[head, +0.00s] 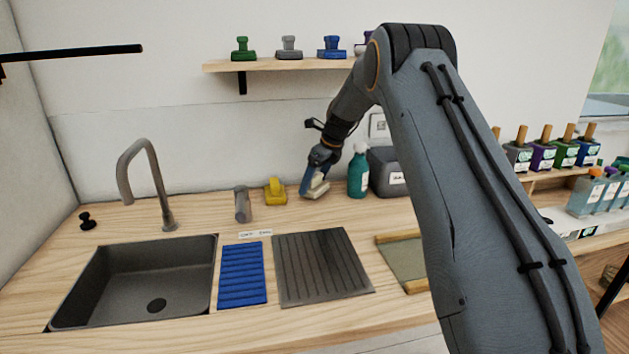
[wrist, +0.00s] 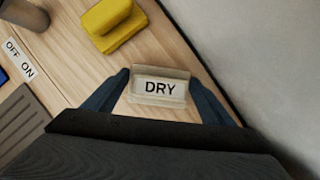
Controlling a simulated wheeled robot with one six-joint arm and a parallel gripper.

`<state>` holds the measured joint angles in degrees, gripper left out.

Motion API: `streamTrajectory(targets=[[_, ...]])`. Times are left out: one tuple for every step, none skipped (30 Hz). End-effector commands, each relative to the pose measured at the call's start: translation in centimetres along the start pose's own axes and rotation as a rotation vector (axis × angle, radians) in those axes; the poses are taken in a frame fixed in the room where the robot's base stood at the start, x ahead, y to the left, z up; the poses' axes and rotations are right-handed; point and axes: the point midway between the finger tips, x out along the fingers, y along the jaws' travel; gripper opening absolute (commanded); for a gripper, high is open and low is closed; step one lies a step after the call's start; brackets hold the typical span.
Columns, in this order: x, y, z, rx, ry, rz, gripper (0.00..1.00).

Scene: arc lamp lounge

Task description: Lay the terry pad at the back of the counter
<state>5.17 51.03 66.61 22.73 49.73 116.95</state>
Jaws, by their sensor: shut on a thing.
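The terry pad appears to be the pale beige block marked DRY (wrist: 159,89). In the wrist view it sits between the two fingers of my gripper (wrist: 160,92), which is shut on it. In the head view the pad (head: 317,190) shows under my gripper (head: 314,184) at the back of the counter (head: 190,208), near the wall. It is at or just above the wood; I cannot tell if it touches.
A yellow block (head: 276,192) stands just left of the pad, a grey cylinder (head: 242,205) beyond it. A teal bottle (head: 358,175) and a dark grey box (head: 390,172) stand close on the right. A ribbed dark mat (head: 318,266) and a sink (head: 140,280) lie in front.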

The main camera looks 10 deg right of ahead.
Motion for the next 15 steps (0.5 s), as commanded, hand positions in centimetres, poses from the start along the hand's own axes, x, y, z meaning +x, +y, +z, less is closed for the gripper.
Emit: streamTrajectory(targets=[[0.03,-0.01,-0.01,0.0,0.0,0.0,0.5],[0.06,0.0,-0.02,0.0,0.0,0.0,0.5],[0.11,0.0,-0.04,0.0,0.0,0.0,0.5],[0.15,0.0,-0.06,0.0,0.0,0.0,0.5],[0.2,0.0,-0.08,0.0,0.0,0.0,0.5],[0.26,0.0,-0.11,0.0,0.0,0.0,0.5],[0.32,0.0,-0.13,0.0,0.0,0.0,0.5],[0.37,0.0,-0.15,0.0,0.0,0.0,0.5],[0.44,0.0,-0.18,0.0,0.0,0.0,0.5],[0.49,0.0,-0.2,0.0,0.0,0.0,0.5],[0.54,0.0,-0.22,0.0,0.0,0.0,0.5],[0.61,0.0,-0.25,0.0,0.0,0.0,0.5],[0.66,0.0,-0.27,0.0,0.0,0.0,0.5],[0.71,0.0,-0.29,0.0,0.0,0.0,0.5],[0.78,0.0,-0.32,0.0,0.0,0.0,0.5]])
